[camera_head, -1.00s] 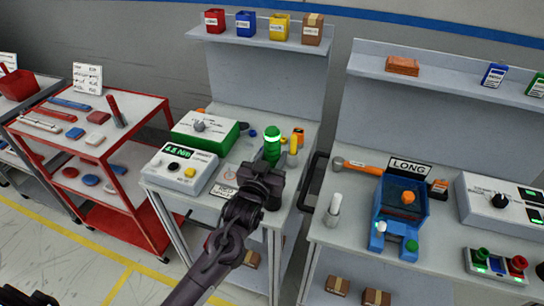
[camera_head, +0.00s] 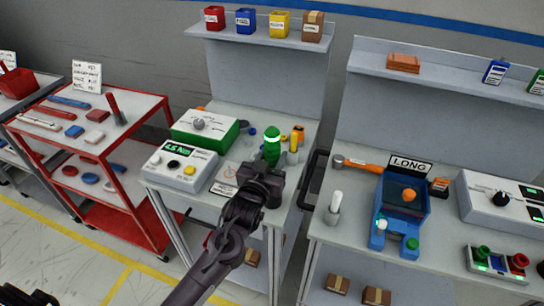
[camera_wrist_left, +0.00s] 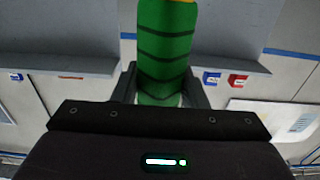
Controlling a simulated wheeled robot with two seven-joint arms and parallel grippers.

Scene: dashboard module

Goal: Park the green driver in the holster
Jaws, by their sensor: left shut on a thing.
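The green driver (camera_head: 272,150) stands upright above the front right part of the middle bench, with a bright ring near its top. My left gripper (camera_head: 264,184) is shut on it, below that ring. In the left wrist view the green driver (camera_wrist_left: 166,52) has dark bands and sits between both fingers. The driver's lower end is hidden by the gripper. My right gripper is not in view.
A grey box with a green display (camera_head: 180,166) and a green-sided box (camera_head: 205,131) stand left of the driver. A yellow upright handle (camera_head: 293,146) is close on its right. The right bench holds a blue fixture (camera_head: 398,225) and a white-handled tool (camera_head: 334,205).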

